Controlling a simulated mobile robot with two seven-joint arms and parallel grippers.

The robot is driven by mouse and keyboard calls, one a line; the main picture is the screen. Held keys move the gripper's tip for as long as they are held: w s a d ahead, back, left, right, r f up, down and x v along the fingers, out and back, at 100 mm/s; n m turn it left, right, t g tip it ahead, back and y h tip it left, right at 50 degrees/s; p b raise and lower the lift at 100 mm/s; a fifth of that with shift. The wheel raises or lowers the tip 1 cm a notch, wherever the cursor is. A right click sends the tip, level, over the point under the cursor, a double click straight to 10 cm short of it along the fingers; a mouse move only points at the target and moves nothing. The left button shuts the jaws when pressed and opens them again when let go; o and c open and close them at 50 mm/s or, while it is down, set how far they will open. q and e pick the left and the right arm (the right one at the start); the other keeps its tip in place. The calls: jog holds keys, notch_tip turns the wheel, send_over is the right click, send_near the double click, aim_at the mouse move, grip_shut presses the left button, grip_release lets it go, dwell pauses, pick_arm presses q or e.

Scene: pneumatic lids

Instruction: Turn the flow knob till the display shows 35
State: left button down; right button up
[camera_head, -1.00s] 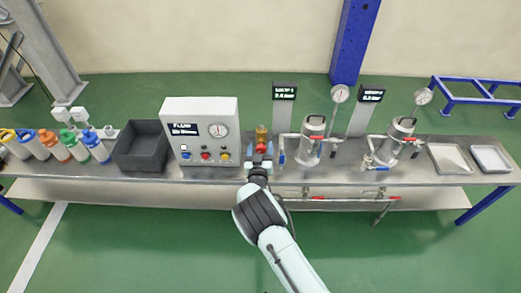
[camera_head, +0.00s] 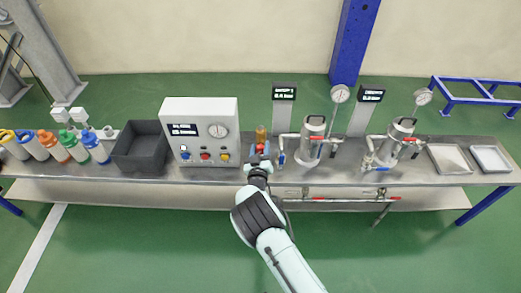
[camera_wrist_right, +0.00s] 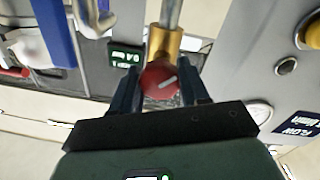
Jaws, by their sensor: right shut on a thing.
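The flow knob (camera_wrist_right: 160,80) is red with a white pointer line, on a brass valve body (camera_wrist_right: 164,43), in the right wrist view. My right gripper (camera_wrist_right: 160,92) is shut on it, with one dark finger on each side. In the head view my right gripper (camera_head: 259,152) reaches the bench just right of the white control box and largely hides the knob; the brass body (camera_head: 261,133) shows behind it. The flow display (camera_head: 184,130) is a dark panel on the box; its digits are too small to read. It is partly visible in the right wrist view (camera_wrist_right: 299,128). My left gripper is not in view.
The white control box (camera_head: 229,110) carries a gauge and coloured buttons. Two steel vessels (camera_head: 311,140) (camera_head: 396,143) with pipes and gauges stand to the right. A dark bin (camera_head: 140,148) and several coloured bottles (camera_head: 73,145) stand left. Metal trays (camera_head: 490,158) lie far right.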

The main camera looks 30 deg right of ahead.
jog(key=n, duration=0.3)
jog(key=shift+a+n, duration=0.1)
jog(key=shift+n, duration=0.2)
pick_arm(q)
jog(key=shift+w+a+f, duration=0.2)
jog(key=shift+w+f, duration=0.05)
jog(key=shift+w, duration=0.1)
pick_arm(e)
jog(key=shift+f+n, duration=0.1)
jog(key=shift+n, duration=1.8)
jog(key=o, duration=1)
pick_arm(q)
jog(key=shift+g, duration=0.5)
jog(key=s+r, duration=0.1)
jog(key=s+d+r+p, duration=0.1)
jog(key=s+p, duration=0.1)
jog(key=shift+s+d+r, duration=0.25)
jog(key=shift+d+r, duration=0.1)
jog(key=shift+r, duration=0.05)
pick_arm(e)
jog(key=v, duration=1.3)
jog(key=shift+s, duration=0.2)
jog(key=shift+f, duration=0.1)
